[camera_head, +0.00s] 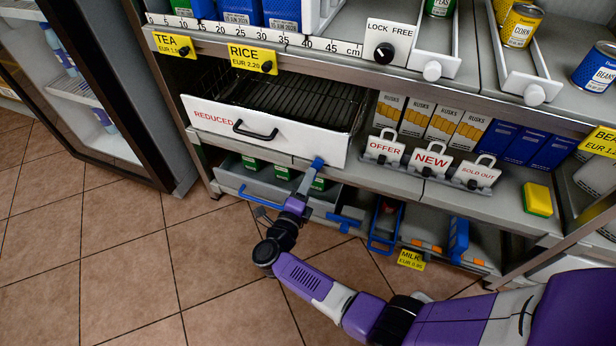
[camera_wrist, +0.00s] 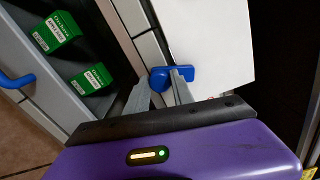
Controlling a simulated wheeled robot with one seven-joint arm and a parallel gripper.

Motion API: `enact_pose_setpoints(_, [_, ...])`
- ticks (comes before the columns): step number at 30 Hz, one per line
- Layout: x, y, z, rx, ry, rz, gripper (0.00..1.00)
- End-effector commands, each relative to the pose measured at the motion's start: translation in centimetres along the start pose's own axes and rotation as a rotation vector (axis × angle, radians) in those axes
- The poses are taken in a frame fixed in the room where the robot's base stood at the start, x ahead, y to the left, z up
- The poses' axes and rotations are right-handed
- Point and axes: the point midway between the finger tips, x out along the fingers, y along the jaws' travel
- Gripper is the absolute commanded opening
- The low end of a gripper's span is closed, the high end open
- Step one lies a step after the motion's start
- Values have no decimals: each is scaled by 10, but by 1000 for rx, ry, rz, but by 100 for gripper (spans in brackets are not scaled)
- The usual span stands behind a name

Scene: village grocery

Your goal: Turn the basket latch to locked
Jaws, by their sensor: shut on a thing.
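A blue latch (camera_head: 319,162) is at the lower right of that front. In the wrist view the blue latch (camera_wrist: 160,80) has a round part and a lever reaching right over the white panel (camera_wrist: 215,45). My gripper (camera_head: 311,171) reaches the latch from below. In the wrist view its two fingers (camera_wrist: 163,90) are closed on the latch, one on each side. They partly hide it, and I cannot tell its exact turn.
Below is a grey bin (camera_head: 229,178) with green boxes (camera_wrist: 92,78) and a blue handle (camera_wrist: 16,80). A LOCK FREE dial (camera_head: 384,53) is above right. OFFER, NEW and SOLD OUT signs (camera_head: 429,160) stand to the right. The floor in front is clear.

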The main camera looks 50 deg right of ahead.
Motion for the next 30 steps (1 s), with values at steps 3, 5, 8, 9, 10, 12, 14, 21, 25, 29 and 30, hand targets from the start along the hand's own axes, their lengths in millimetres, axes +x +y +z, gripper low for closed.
enact_pose_setpoints(3, [-1,-1,1,-99,-2,2,0])
enact_pose_setpoints(5, [-1,-1,1,-144,-2,2,0])
enact_pose_setpoints(8, [-1,-1,1,-211,-3,1,0])
enact_pose_setpoints(9, [-1,0,0,-234,-2,1,0])
enact_pose_setpoints(10, [-1,0,0,-250,-2,1,0])
enact_pose_setpoints(12, [-1,0,1,-283,-3,1,0])
enact_pose_setpoints(14, [-1,0,1,-307,-3,1,0])
enact_pose_setpoints(21, [-1,1,0,-360,-2,1,0])
enact_pose_setpoints(25, [-1,1,0,-370,-2,1,0])
enact_pose_setpoints(29, [-1,1,0,-371,-2,1,0])
enact_pose_setpoints(30, [-1,2,0,-371,-2,1,0])
